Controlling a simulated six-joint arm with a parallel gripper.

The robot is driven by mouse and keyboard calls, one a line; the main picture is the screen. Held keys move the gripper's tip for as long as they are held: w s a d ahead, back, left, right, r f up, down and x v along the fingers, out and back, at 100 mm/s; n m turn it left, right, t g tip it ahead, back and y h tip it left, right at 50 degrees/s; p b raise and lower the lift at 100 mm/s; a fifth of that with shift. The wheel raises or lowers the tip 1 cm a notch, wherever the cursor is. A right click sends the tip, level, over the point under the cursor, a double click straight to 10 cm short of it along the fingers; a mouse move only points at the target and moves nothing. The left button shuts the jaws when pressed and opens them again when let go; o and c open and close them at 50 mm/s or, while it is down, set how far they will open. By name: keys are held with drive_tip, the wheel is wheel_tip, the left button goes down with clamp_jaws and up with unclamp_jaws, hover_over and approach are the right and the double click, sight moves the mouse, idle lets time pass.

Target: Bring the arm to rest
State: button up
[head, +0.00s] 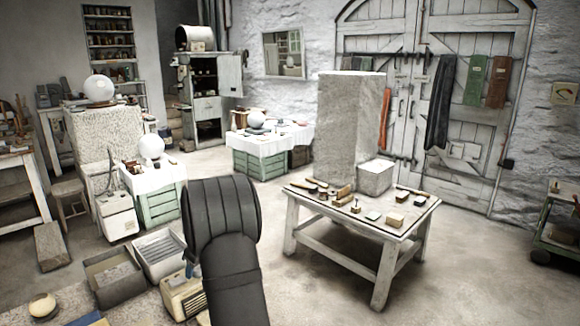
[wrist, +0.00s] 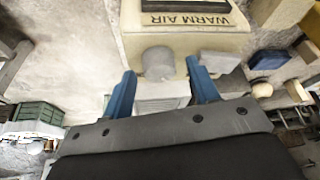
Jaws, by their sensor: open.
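My arm (head: 222,240) rises from the bottom of the head view and bends away from me. My gripper (wrist: 161,72) shows in the wrist view as two blue fingers spread apart, open, with nothing held between them. Behind the gap are a grey round knob or cylinder and a cream box marked "WARM AIR" (wrist: 188,45). I cannot tell how far the fingertips are from them. In the head view only a small bit of blue shows beside the arm; the rest of the gripper is hidden behind it.
A wooden work table (head: 410,222) with a stone block (head: 350,130) and tools stands right of the arm. Grey trays (head: 113,277) and a cream box (head: 185,300) lie to its left. The floor at front right is clear.

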drive_tip(key=shift+m+t, duration=0.3)
drive_tip(key=shift+m, duration=0.6)
drive_tip(key=shift+v, duration=1.05)
drive_tip(key=shift+o, duration=0.3)
drive_tip(key=o, duration=0.3)
drive_tip(key=shift+a+r, duration=0.1)
drive_tip(key=shift+r, duration=0.05)
drive_tip(key=o, duration=0.6)
drive_tip(key=s+r, duration=0.1)
drive_tip(key=r, duration=0.2)
drive_tip(key=shift+s+a, duration=0.2)
drive_tip(key=shift+s, duration=0.2)
drive_tip(key=shift+o, duration=0.2)
drive_tip(key=s+r+m, duration=0.2)
drive_tip(key=s+r, duration=0.6)
drive_tip(key=r, duration=0.2)
drive_tip(key=x, duration=0.9)
drive_tip(key=shift+w+f+h, duration=0.3)
drive_tip(key=shift+w+h, duration=0.1)
drive_tip(key=shift+w, duration=0.05)
drive_tip(key=shift+d, duration=0.1)
drive_tip(key=v, duration=1)
drive_tip(key=shift+s, duration=0.2)
